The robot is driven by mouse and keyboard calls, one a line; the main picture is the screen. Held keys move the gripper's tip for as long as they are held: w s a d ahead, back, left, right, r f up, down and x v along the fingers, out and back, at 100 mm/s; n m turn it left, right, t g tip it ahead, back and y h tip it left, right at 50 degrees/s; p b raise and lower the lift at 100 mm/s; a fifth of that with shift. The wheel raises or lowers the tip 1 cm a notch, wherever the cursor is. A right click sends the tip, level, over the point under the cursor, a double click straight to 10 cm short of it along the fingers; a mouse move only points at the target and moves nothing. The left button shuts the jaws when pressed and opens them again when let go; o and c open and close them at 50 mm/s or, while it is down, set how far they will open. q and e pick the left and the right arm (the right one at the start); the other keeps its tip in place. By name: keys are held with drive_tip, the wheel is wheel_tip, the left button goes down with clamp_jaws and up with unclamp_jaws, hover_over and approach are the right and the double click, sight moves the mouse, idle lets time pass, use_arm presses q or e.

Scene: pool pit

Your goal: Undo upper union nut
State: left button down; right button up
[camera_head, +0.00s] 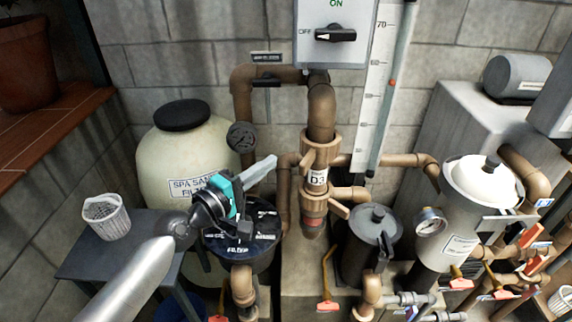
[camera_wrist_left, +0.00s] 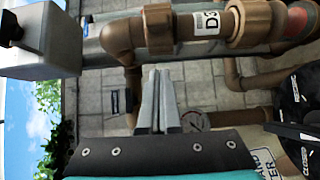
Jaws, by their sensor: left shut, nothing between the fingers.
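The upper union nut (camera_head: 315,146) is a brown ribbed collar on the vertical pipe, above the white D3 label (camera_head: 317,178). In the left wrist view, turned sideways, the upper nut (camera_wrist_left: 157,28) is left of the label. A lower union nut (camera_head: 312,198) sits below the label, over a reddish section. My left gripper (camera_head: 270,163) is shut and empty, its grey fingers pointing right and slightly up. In the picture it is left of the nut and apart from it. In the left wrist view the closed fingers (camera_wrist_left: 160,78) point towards the pipework. My right gripper is not in view.
A pressure gauge (camera_head: 241,137) and the sand filter tank (camera_head: 165,150) are left of the pipe. A black-lidded vessel (camera_head: 262,243) is below my gripper. A switch box (camera_head: 336,30) and a scale (camera_head: 382,85) are above. A grey canister (camera_head: 372,240) stands lower right.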

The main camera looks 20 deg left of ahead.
use_arm(q)
drive_tip(key=shift+w+d+p, duration=0.2)
drive_tip(key=shift+d+p, duration=0.85)
drive_tip(key=shift+d, duration=1.15)
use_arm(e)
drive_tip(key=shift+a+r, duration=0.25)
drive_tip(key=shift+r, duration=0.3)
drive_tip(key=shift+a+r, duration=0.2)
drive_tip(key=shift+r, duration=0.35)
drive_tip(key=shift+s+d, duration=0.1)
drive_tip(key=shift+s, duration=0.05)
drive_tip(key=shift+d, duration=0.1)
